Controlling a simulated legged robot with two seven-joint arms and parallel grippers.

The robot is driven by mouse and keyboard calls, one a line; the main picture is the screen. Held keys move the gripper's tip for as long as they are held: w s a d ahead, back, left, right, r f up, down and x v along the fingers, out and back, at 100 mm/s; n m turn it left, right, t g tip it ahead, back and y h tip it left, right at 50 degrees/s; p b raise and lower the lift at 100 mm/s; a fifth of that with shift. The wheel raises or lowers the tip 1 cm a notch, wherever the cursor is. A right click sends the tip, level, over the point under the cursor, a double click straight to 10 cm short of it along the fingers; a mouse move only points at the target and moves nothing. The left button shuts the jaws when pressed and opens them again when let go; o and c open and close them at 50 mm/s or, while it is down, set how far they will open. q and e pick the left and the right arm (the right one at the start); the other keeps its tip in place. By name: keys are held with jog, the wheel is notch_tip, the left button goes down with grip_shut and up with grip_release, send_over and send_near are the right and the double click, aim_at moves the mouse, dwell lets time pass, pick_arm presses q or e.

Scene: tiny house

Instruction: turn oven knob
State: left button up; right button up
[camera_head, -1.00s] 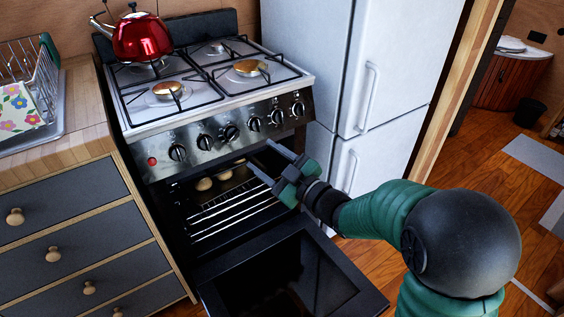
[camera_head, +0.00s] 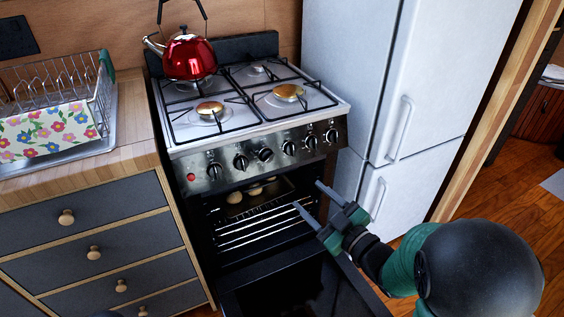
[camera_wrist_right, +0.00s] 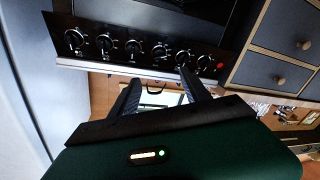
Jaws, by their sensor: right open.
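The stove's front panel (camera_head: 222,170) carries a row of several black oven knobs, among them a middle knob (camera_head: 265,154) and the rightmost knob (camera_head: 331,136). A red button or light (camera_head: 190,177) sits at the panel's left end. My right gripper (camera_head: 309,194) is open and empty, below the right half of the knob row and in front of the oven opening, apart from the knobs. In the right wrist view, the open fingers (camera_wrist_right: 160,78) point toward the panel, and the knob row (camera_wrist_right: 133,47) lies beyond them. My left gripper is not in view.
The oven door (camera_head: 290,290) hangs open below my gripper. A tray (camera_head: 270,194) with several round pieces lies inside. A red kettle (camera_head: 190,58) stands on the stovetop. A white fridge (camera_head: 370,80) is close on the right; a drawer counter (camera_head: 90,235) is on the left.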

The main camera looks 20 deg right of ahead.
aim_at(270, 160)
jog(key=b+x, duration=0.4)
jog(key=x, duration=1.3)
jog(key=shift+r, duration=0.1)
jog(key=shift+c, duration=0.3)
grip_shut()
jog(key=shift+d+r, duration=0.1)
jog(key=shift+r, duration=0.05)
jog(key=shift+n, duration=0.3)
